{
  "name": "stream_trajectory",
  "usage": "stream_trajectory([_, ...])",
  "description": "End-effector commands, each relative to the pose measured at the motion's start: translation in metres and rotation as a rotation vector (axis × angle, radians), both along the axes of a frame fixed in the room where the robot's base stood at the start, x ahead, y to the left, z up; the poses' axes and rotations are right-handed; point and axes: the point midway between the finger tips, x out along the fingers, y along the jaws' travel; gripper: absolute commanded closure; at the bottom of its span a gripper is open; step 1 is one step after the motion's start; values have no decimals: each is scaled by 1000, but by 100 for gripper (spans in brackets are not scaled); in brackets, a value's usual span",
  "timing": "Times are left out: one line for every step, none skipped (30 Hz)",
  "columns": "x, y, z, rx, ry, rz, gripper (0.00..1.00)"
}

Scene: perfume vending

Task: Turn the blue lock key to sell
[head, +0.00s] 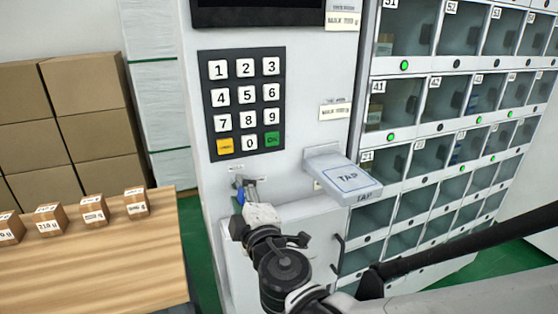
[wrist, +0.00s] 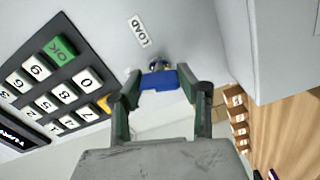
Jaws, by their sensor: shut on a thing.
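The blue lock key (wrist: 158,80) sits in its metal lock (wrist: 158,65) on the machine's white front, with a "LOAD" label (wrist: 139,31) beside it in the wrist view. My gripper (wrist: 158,88) has its two fingers on either side of the key's blue head and is shut on it. In the head view my gripper (head: 243,200) reaches the lock below the keypad. Only a small blue part of the key (head: 240,196) shows there, and my gripper hides the rest.
A black keypad (head: 242,104) is above the lock. A "TAP" card reader (head: 346,178) juts out to the right of my gripper, with numbered glass lockers (head: 410,110) beyond. A wooden table (head: 100,250) with several small boxes (head: 93,210) stands at left.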

Motion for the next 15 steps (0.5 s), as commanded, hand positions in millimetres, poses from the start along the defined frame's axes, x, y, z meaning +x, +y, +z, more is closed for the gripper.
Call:
stream_trajectory([0, 0, -1, -33, -17, 0, 92])
stream_trajectory([-1, 0, -1, -54, -27, 0, 92])
stream_trajectory([-1, 0, -1, -80, -41, 0, 92])
stream_trajectory([-1, 0, -1, -99, -50, 0, 92])
stream_trajectory([-1, 0, -1, -118, -59, 0, 92])
stream_trajectory([-1, 0, -1, -139, -70, 0, 92])
stream_trajectory([-1, 0, -1, -155, -78, 0, 92])
stream_trajectory([-1, 0, -1, -170, -86, 0, 92])
stream_trajectory([-1, 0, -1, -187, -95, 0, 92])
stream_trajectory([-1, 0, -1, -201, -101, 0, 92])
stream_trajectory([-1, 0, -1, -212, -107, 0, 92])
stream_trajectory([-1, 0, -1, -226, -114, 0, 92])
stream_trajectory([-1, 0, -1, -235, -119, 0, 92])
stream_trajectory([-1, 0, -2, -243, -123, 0, 92])
stream_trajectory([-1, 0, -2, -254, -128, 0, 92])
